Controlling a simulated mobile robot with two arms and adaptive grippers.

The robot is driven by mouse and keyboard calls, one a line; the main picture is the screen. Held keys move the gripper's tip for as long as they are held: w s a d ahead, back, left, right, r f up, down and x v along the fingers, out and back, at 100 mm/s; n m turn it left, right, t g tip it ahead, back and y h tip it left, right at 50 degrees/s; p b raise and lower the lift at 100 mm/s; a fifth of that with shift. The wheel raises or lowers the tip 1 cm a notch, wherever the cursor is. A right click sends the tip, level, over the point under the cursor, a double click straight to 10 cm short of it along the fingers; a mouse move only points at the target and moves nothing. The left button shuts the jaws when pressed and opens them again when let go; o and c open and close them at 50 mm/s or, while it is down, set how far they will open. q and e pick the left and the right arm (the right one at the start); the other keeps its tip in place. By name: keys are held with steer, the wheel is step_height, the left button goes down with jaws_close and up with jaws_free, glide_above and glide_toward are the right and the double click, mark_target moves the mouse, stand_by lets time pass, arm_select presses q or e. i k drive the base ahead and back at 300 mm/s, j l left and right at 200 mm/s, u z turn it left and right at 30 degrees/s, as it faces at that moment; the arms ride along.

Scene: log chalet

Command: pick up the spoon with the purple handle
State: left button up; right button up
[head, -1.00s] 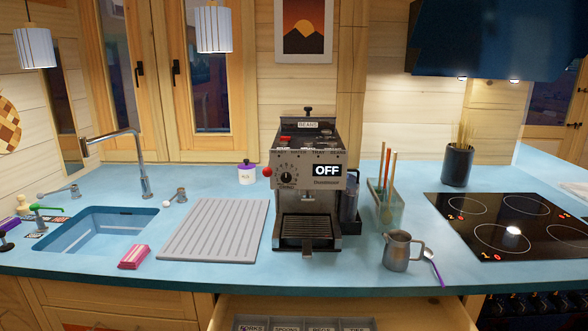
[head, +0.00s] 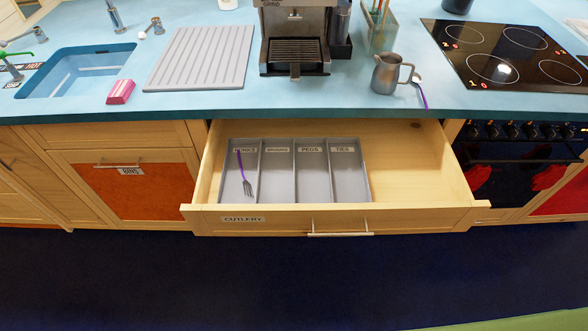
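The spoon with the purple handle (head: 422,95) lies on the blue counter, just right of a grey metal jug (head: 386,74). Its handle points toward the counter's front edge. Its bowl end is beside the jug's handle and too small to make out clearly. A fork with a purple handle (head: 243,173) lies in the leftmost compartment of the open drawer. Neither of my grippers is in view.
The cutlery drawer (head: 420,180) stands open below the counter, with a grey divided tray (head: 366,185) inside. A coffee machine (head: 295,35), a hob (head: 506,55), a drainer (head: 201,57), a pink packet (head: 121,92) and a sink (head: 75,72) line the counter.

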mark_target(416, 78)
steer(key=i+z, duration=0.15)
steer(key=z, duration=0.2)
steer(key=i+z, duration=0.15)
steer(key=z, duration=0.25)
